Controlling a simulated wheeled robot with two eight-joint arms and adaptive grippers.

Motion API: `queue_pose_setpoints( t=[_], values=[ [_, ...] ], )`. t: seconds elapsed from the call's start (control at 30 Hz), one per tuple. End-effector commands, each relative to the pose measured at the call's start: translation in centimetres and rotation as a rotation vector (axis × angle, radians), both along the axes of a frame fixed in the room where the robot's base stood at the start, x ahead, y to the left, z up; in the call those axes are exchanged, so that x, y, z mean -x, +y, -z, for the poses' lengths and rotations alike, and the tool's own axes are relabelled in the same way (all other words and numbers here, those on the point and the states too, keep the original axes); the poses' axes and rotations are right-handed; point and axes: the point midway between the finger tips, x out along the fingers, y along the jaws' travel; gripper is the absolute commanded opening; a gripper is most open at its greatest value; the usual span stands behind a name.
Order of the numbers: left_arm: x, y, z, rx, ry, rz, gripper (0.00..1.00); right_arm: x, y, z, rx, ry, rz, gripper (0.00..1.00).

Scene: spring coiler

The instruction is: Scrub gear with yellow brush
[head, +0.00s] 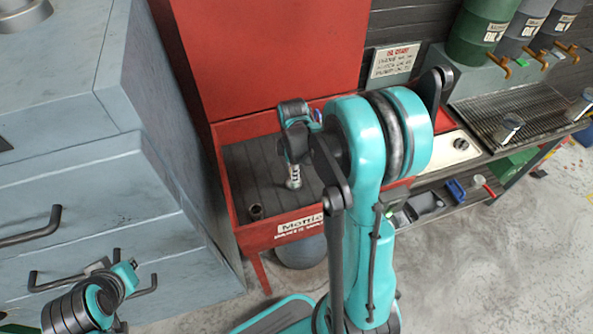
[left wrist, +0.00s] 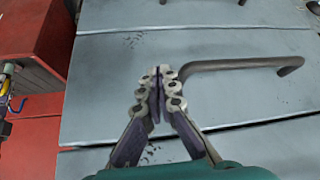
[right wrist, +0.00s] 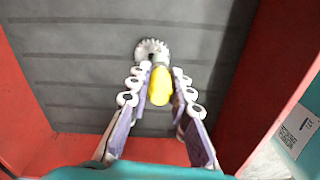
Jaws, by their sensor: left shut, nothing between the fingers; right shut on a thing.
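The small grey toothed gear (right wrist: 152,48) lies on the dark ribbed floor of the red parts-wash basin (head: 225,130). My right gripper (right wrist: 155,75) reaches down into the basin and is shut on the yellow brush (right wrist: 160,86). The brush end is at the gear's near edge in the right wrist view; I cannot tell whether they touch. In the head view my right gripper (head: 294,178) is low over the basin floor, and I cannot make out the gear or brush there. My left gripper (left wrist: 158,76) is shut and empty in front of the grey drawers.
The grey drawer cabinet (head: 120,180) stands left of the basin, and a drawer handle (left wrist: 245,64) is close to my left gripper. Oil drums (head: 483,30) and a grated shelf (head: 530,115) are at right.

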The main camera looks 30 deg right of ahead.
Motion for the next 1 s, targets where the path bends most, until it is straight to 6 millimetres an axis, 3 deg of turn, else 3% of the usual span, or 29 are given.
queue_pose_setpoints(
  t=[0.2,0.57,1.0],
  values=[
    [0.0,0.0,0.3,0.0,0.0,0.0,0.0,-0.3,1.2,0.3,-0.002,-0.001,-0.003,0.0],
    [0.0,0.0,0.1,0.0,0.0,0.0,0.0,-0.3,1.3,0.0,-0.003,-0.001,-0.001,0.0],
    [0.0,0.0,-3.3,0.0,0.0,0.0,0.0,-0.3,1.3,-4.5,-0.001,0.0,-0.001,0.0]
  ],
)
